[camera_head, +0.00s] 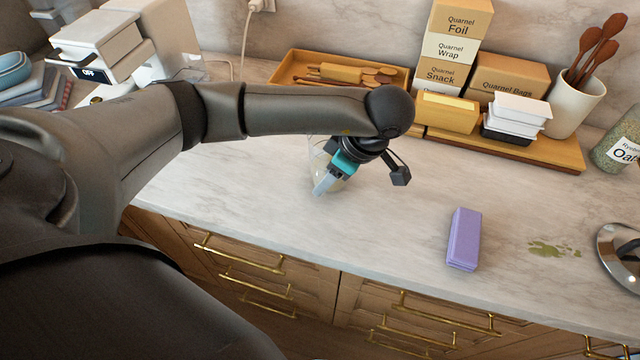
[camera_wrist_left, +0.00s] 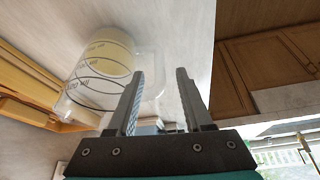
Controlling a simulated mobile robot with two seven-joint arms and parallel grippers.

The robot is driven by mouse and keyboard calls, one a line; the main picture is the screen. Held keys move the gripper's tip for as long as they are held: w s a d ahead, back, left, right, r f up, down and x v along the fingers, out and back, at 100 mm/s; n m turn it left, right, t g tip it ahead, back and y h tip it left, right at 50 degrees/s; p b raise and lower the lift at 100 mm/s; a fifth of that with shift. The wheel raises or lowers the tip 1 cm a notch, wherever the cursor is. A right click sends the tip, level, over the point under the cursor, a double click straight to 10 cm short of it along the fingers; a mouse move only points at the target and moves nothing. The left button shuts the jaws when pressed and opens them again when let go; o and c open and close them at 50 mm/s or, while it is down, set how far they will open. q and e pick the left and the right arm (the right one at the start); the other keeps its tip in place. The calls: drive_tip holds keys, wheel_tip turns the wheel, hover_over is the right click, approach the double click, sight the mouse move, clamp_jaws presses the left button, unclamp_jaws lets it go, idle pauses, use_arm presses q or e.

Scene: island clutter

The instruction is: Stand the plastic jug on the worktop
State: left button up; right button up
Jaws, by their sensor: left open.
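The plastic jug (camera_head: 317,152) is clear, with dark measuring marks. In the head view it is on the marble worktop (camera_head: 240,180), largely hidden behind my left gripper (camera_head: 323,187). In the left wrist view the jug (camera_wrist_left: 88,85) fills the upper left, with something pale yellow at one end. Its clear handle lies by my left fingertips (camera_wrist_left: 161,73). The gripper is open, with one finger on each side of a gap. I cannot tell whether the handle is between the fingers or just beyond them. Whether the jug stands base down is unclear. My right gripper is out of view.
A purple block (camera_head: 464,239) lies to the right near the front edge. Further right are a green spill (camera_head: 553,249) and a lid (camera_head: 622,256). A wooden tray (camera_head: 285,75) with utensils, stacked boxes (camera_head: 455,48) and a utensil crock (camera_head: 573,105) line the wall.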

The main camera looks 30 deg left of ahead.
use_arm(q)
drive_tip(key=v, duration=0.7)
idle(0.3)
